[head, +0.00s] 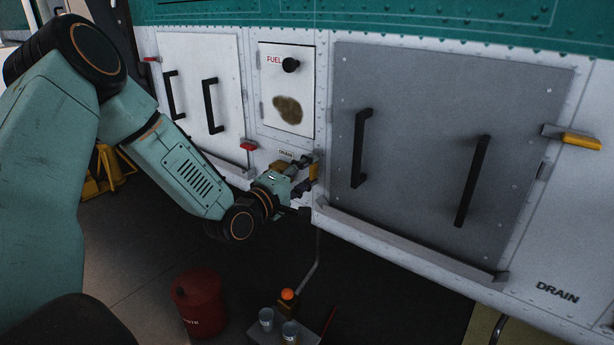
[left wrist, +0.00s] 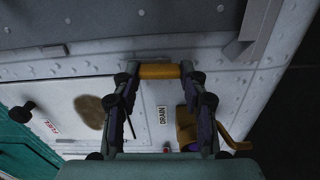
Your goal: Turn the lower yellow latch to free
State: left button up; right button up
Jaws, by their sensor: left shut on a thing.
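The lower yellow latch (head: 314,171) sits at the left edge of the large grey panel, near its lower corner. In the head view it looks upright. My left gripper (head: 306,182) is at the latch, and its fingers partly cover it. In the left wrist view the yellow latch (left wrist: 160,71) spans between the two fingertips of my left gripper (left wrist: 160,76), which is shut on it. A second yellow latch (head: 581,140) lies roughly level at the right side of the grey panel. My right gripper is not in view.
The grey panel (head: 430,205) has two black handles and a ledge below. A yellow drain fitting (left wrist: 186,127) is close beside my left gripper. The fuel door (head: 285,70) is above. A red bucket (head: 198,302) and cups (head: 266,318) stand below.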

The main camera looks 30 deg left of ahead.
pick_arm(q)
jog(key=shift+a+r+n, duration=0.1)
jog(key=shift+n, duration=0.3)
jog(key=o, duration=1.1)
jog(key=shift+o, duration=0.2)
